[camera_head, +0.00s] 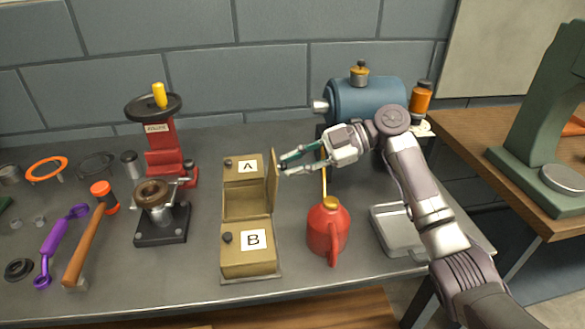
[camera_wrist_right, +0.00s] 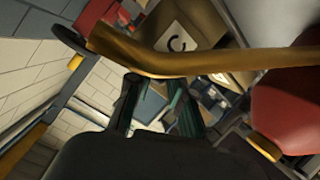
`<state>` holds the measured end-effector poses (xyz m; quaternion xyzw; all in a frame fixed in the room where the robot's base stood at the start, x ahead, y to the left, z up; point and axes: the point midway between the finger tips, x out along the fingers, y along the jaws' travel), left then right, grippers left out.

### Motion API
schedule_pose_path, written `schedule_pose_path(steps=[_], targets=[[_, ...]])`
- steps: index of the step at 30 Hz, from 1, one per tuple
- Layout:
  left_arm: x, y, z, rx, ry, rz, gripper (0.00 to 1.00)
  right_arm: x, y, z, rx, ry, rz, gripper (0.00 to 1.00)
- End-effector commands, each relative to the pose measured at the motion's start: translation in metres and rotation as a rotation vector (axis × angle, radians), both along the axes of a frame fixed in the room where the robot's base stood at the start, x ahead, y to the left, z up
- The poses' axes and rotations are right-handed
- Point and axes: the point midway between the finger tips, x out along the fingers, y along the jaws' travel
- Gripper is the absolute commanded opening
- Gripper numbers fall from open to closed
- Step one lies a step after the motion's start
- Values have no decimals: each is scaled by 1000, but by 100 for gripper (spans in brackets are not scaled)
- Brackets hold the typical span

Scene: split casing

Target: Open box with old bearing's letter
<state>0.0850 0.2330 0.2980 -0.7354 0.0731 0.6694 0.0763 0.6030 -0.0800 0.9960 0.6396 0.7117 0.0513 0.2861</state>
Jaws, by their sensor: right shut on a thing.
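A tan box (camera_head: 232,206) stands mid-bench with three compartments in a row. The back lid is marked A (camera_head: 249,167) and the front lid B (camera_head: 254,240); both are closed, each with a dark knob. The middle compartment is open and looks empty; its lid (camera_head: 272,182) stands upright at the right side. The right wrist view shows a letter C (camera_wrist_right: 175,40) on a tan face. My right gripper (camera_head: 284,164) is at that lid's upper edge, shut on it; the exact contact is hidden. A brown, worn-looking bearing (camera_head: 152,193) sits on a dark fixture at left. My left gripper is out of view.
A blue motor (camera_head: 366,100) is behind, a grey tray (camera_head: 398,231) right, a red press (camera_head: 164,150) back left. A hammer (camera_head: 83,246) and wrench lie left.

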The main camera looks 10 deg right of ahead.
Motion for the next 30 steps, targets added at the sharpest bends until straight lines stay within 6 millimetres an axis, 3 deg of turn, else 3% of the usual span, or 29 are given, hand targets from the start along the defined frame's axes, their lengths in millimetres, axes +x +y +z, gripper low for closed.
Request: schedule_pose_path(steps=[1, 13, 14, 18, 30], targets=[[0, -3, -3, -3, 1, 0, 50, -4, 0, -18, -30, 25, 13, 0], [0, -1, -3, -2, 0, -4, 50, -4, 0, -17, -29, 26, 13, 0], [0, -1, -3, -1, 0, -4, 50, -4, 0, -17, -29, 26, 13, 26], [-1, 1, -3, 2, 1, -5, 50, -4, 0, -16, -25, 23, 13, 46], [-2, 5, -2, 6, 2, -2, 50, -3, 0, 1, -18, 12, 11, 46]])
